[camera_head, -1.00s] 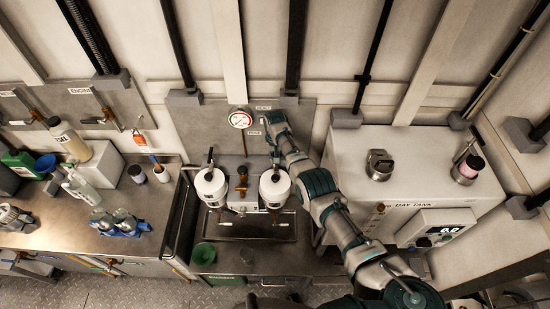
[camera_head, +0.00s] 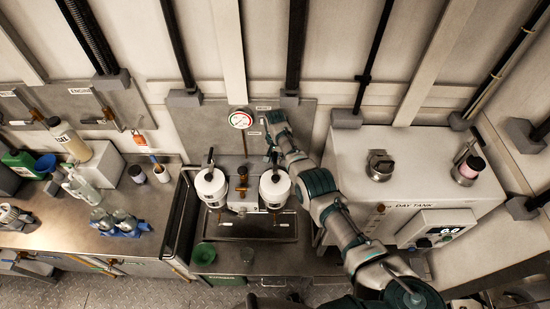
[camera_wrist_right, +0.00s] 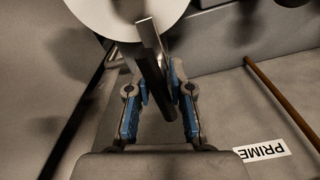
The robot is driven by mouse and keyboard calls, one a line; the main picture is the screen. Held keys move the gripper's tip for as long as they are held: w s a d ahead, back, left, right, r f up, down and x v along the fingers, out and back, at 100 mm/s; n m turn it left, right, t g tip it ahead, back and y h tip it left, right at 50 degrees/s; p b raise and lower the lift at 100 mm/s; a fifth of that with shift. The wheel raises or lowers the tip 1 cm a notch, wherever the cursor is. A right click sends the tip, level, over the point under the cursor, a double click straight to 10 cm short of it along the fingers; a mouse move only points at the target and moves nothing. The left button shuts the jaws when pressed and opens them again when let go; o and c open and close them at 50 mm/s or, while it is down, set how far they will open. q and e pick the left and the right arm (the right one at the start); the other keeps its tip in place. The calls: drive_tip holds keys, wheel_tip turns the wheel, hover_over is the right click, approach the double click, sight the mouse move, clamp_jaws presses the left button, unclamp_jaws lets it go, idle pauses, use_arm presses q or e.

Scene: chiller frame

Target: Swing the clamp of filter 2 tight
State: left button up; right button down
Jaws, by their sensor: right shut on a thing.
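Two white filter canisters stand side by side at the centre of the head view. The right one (camera_head: 274,188), apparently filter 2, has a dark clamp handle (camera_wrist_right: 153,82) at its top. The left canister (camera_head: 210,187) has its own dark handle upright. My right gripper (camera_head: 271,150) reaches down from behind the right canister. In the right wrist view its blue-padded fingers (camera_wrist_right: 160,92) are shut on the dark bar of the clamp handle, with the white round canister top just beyond. My left gripper is not in view.
A brass-coloured valve (camera_head: 242,178) sits between the canisters. A gauge (camera_head: 240,119) is on the wall plate behind. The day tank (camera_head: 410,165) stands close to the right of my arm. A bench (camera_head: 95,215) with bottles lies to the left.

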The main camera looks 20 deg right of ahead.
drive_tip(key=shift+w+r, duration=0.15)
drive_tip(key=c, duration=1.1)
unclamp_jaws()
drive_tip(key=shift+a, duration=0.1)
wheel_tip(320, 180, up, 12)
drive_tip(key=shift+f, duration=0.2)
